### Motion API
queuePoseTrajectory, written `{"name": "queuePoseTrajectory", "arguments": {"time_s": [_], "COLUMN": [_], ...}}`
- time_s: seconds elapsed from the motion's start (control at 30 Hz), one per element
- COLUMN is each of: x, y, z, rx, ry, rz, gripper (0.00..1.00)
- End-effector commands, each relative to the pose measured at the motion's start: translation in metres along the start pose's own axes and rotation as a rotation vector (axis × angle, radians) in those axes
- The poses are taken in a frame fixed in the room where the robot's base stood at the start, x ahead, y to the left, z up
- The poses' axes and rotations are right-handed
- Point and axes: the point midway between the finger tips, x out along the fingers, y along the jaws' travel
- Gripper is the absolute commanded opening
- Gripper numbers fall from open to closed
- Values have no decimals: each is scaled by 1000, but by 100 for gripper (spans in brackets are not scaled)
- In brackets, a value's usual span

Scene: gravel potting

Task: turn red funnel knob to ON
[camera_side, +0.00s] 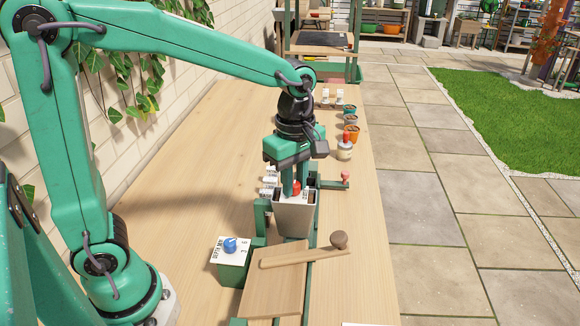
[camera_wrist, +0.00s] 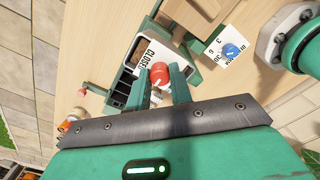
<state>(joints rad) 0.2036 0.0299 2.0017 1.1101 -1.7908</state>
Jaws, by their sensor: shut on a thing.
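The red funnel knob (camera_side: 296,187) sits at the top of the grey funnel box (camera_side: 293,217); in the wrist view the red knob (camera_wrist: 159,73) shows between the green fingers. A white plate (camera_wrist: 145,58) beside it reads "CLOSE"; other lettering is hidden by the fingers. My gripper (camera_side: 295,184) points straight down over the box with its fingers shut on the red knob, one on each side. A small pale mark shows on the knob's near side in the wrist view; its exact direction is hard to tell.
A blue knob (camera_side: 230,244) on a white-topped green box stands at front left. A wooden board (camera_side: 273,283) with a round-ended wooden lever (camera_side: 300,256) lies in front of the funnel. A small red-topped lever (camera_side: 345,177) sticks out right. Jars and pots (camera_side: 350,132) stand behind; the left bench is clear.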

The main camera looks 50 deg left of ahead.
Motion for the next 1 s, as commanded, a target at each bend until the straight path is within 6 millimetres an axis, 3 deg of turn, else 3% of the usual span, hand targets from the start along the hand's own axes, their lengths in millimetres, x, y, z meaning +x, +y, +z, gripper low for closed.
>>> {"name": "queuePoseTrajectory", "arguments": {"time_s": [0.23,0.27,0.37,0.77,1.0], "x": [-2,-2,-2,-3,-23], "y": [0,0,0,0,1], "z": [-1,-1,-1,0,0], "rx": [-3,-2,-1,1,1], "ry": [-1,-1,-1,0,-1], "rz": [3,3,3,2,4], "gripper": [0,23,43,43,43]}}
